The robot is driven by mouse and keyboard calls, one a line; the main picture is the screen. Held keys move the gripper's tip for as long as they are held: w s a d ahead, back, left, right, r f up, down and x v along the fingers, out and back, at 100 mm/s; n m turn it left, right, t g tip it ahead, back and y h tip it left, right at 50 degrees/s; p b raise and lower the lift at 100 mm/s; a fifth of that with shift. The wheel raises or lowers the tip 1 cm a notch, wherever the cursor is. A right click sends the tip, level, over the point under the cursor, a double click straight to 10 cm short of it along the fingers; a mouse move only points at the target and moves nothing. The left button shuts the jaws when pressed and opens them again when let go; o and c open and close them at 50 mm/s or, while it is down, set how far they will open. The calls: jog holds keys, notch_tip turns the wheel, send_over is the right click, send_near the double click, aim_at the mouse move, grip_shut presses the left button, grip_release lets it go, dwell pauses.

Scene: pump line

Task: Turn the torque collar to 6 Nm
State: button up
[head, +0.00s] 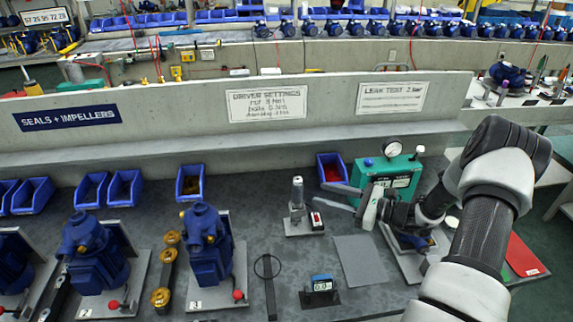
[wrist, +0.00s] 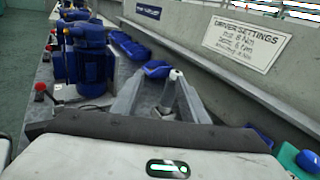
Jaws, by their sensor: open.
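An upright driver (head: 297,192) with a grey top stands in a small holder on the bench, with a red and white piece on the holder's right side. I take its upper part to carry the torque collar; no scale on it is readable. My gripper (head: 324,193) is open, just right of the driver, with its fingers pointing left towards it. In the wrist view the pale top of the driver (wrist: 174,75) shows between my fingers (wrist: 160,95), beyond or between their tips. I cannot tell whether they touch it.
A "driver settings" sign (head: 267,104) is on the wall behind. A blue meter (head: 321,284) stands in front. A green leak tester (head: 386,175) with a gauge is at right. Blue pumps (head: 207,245) stand left. A grey mat (head: 360,262) lies clear beside the holder.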

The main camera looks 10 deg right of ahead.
aim_at(298, 181)
jog(key=w+a+f+m+t+p, duration=0.1)
jog(key=w+a+m+t+p, duration=0.1)
jog(key=w+a, duration=0.8)
jog(key=w, duration=0.2)
jog(key=shift+w+f+m+h+p, duration=0.3)
jog(key=shift+w+f, duration=0.05)
jog(key=shift+f, duration=0.05)
grip_shut()
